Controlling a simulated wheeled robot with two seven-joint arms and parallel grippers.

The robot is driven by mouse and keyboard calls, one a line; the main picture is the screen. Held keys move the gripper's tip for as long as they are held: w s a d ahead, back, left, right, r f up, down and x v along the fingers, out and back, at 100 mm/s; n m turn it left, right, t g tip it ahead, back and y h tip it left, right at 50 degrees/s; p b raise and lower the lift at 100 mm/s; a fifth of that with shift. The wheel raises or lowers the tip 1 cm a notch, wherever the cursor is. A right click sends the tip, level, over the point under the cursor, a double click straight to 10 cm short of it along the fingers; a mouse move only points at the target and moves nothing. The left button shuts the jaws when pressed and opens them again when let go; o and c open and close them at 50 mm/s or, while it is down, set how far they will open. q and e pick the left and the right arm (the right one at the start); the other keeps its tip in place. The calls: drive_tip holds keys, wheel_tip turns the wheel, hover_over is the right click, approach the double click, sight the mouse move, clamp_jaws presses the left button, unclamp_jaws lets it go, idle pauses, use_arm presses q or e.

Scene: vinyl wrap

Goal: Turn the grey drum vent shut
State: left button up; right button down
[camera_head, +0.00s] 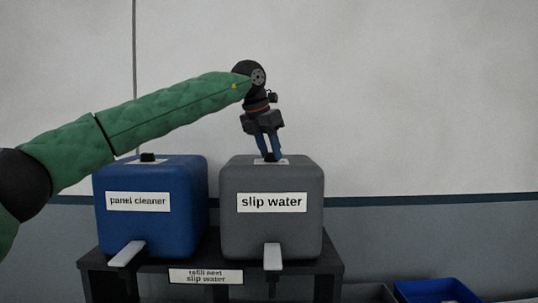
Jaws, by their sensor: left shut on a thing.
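The grey drum (272,225), labelled "slip water", stands on a dark stand. Its small black vent (270,158) is on top, in front of a white patch, and is mostly hidden by my gripper. My left gripper (269,155) points down at the drum's top with its blue fingers closed around the vent. The left arm reaches in from the left in a green quilted sleeve, above the blue drum. My right gripper does not show.
A blue drum (150,220), labelled "panel cleaner", stands just left, with its own black vent (147,157) on top. Light spouts (127,253) stick out in front of the drums. The space right of the grey drum is clear.

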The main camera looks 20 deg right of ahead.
sight(262, 163)
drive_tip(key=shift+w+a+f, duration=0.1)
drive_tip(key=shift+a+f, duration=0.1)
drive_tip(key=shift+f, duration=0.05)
use_arm(q)
drive_tip(key=o, duration=1)
drive_tip(key=shift+d, duration=0.1)
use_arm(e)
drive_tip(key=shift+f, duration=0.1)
use_arm(q)
drive_tip(key=b+v, duration=0.1)
drive_tip(key=v, duration=0.5)
drive_tip(key=shift+r, duration=0.35)
drive_tip(key=shift+s+a+r+b, duration=0.1)
drive_tip(key=shift+a+r+b, duration=0.2)
drive_tip(key=shift+r, duration=0.15)
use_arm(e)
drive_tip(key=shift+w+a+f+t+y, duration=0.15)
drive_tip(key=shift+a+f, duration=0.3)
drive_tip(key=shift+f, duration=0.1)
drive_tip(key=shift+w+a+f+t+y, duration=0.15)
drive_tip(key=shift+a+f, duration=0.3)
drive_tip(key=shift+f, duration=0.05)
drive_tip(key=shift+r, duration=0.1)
